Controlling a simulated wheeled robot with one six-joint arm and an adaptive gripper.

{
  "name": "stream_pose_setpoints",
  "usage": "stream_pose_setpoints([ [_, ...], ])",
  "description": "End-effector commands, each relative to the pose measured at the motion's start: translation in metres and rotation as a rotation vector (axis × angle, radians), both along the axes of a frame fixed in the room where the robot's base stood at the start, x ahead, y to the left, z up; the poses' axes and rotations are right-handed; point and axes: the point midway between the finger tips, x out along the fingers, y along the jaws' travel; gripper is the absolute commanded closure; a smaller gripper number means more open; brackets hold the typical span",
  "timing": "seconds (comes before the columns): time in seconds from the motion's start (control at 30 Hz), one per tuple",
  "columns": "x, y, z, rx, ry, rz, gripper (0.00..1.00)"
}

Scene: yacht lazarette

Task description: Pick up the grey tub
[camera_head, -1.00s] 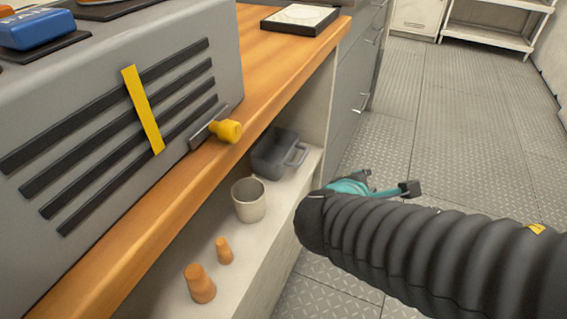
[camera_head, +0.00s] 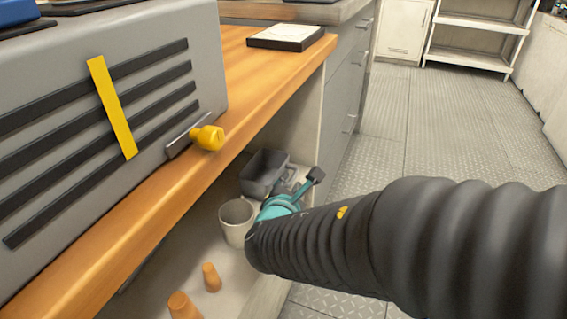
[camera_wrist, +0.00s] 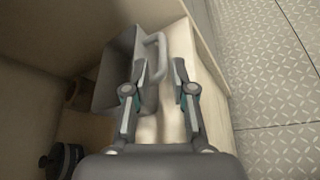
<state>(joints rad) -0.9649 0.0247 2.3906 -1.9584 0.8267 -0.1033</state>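The grey tub (camera_head: 262,170) sits on the low shelf under the wooden counter, past the beige cup. It also shows in the wrist view (camera_wrist: 116,72), with its looped handle (camera_wrist: 161,48) on the right side. My gripper (camera_head: 298,182) is at the shelf's open side, just in front of the tub and partly covering its near right side. In the wrist view my gripper (camera_wrist: 159,70) is open, with its two fingers apart and the handle appearing between their tips. I cannot tell whether the fingers are far enough forward to surround the handle. Nothing is held.
A beige cup (camera_head: 235,219) stands on the shelf close to my gripper. Orange-brown cones (camera_head: 211,277) stand nearer. The wooden counter (camera_head: 262,88) overhangs the shelf, with a yellow knob (camera_head: 208,138) jutting out. Open floor (camera_head: 430,130) lies to the right.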

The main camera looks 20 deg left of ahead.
Motion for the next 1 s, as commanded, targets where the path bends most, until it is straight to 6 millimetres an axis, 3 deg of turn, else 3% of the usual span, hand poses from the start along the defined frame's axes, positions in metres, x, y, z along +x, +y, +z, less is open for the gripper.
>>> stream_pose_setpoints([
  [0.17, 0.010, 0.000, -0.004, 0.000, 0.001, 0.000, 0.75],
  [0.5, 0.050, 0.003, -0.015, 0.000, 0.001, -0.001, 0.75],
  [0.8, 0.054, 0.003, -0.015, 0.001, 0.001, 0.000, 0.75],
  [0.9, 0.054, 0.003, -0.015, 0.001, 0.001, 0.000, 1.00],
  [1.0, 0.054, 0.003, -0.015, 0.001, 0.001, 0.000, 1.00],
])
